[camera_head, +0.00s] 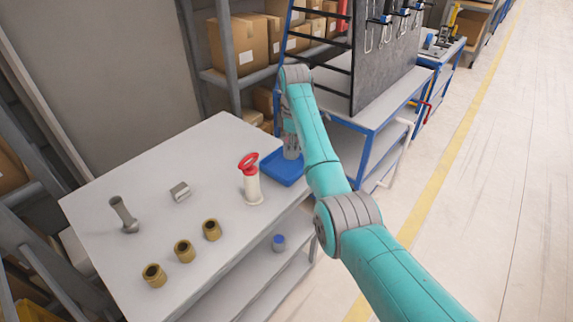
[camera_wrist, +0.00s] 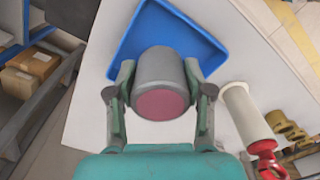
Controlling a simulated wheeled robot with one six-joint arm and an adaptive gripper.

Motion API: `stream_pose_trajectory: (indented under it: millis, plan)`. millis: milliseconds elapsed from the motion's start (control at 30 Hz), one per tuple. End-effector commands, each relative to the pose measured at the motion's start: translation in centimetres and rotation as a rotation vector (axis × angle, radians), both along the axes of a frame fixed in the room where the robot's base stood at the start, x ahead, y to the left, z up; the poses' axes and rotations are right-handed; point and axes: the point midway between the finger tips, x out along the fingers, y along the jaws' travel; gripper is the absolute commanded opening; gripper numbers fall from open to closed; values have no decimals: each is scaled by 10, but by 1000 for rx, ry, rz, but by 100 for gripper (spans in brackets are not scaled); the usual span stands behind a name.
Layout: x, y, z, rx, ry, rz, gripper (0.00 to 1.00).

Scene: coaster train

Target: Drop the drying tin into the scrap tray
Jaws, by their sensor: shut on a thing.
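My gripper (camera_wrist: 160,68) is shut on the drying tin (camera_wrist: 158,64), a grey cylinder with a dull red end facing the wrist camera. The fingers press on both sides of it. The scrap tray (camera_wrist: 208,42) is blue and shallow, and lies behind and beneath the tin in the wrist view. In the head view the scrap tray (camera_head: 283,171) sits at the right edge of the light grey table. The tin (camera_head: 291,150) hangs over it there, partly covered by my arm. I cannot tell how high the tin is above the tray floor.
A white cylinder with a red handle (camera_head: 252,187) stands left of the tray. Several brass rings (camera_head: 184,250), a small grey block (camera_head: 180,191) and a grey dumbbell-shaped piece (camera_head: 124,215) are on the table (camera_head: 150,160). A blue-framed cart (camera_head: 372,120) stands close behind.

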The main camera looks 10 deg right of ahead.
Motion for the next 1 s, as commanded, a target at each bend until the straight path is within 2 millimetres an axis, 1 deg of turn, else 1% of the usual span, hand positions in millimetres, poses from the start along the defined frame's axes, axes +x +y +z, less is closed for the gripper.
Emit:
stream_pose_trajectory:
  millis: [33,200,400,533,767,800,867,900,933,1000]
  plan:
    - [-1,0,-7,0,3,0,13]
    - [-1,0,-25,0,2,0,13]
    - [0,0,-39,0,1,0,13]
    - [0,0,-43,0,1,0,13]
    - [0,0,-44,0,0,0,13]
    - [0,0,-44,0,0,0,54]
    - [0,0,-44,0,0,0,69]
    - [0,0,-44,0,0,0,79]
    - [0,0,-43,0,0,0,81]
    - [0,0,-43,0,0,0,81]
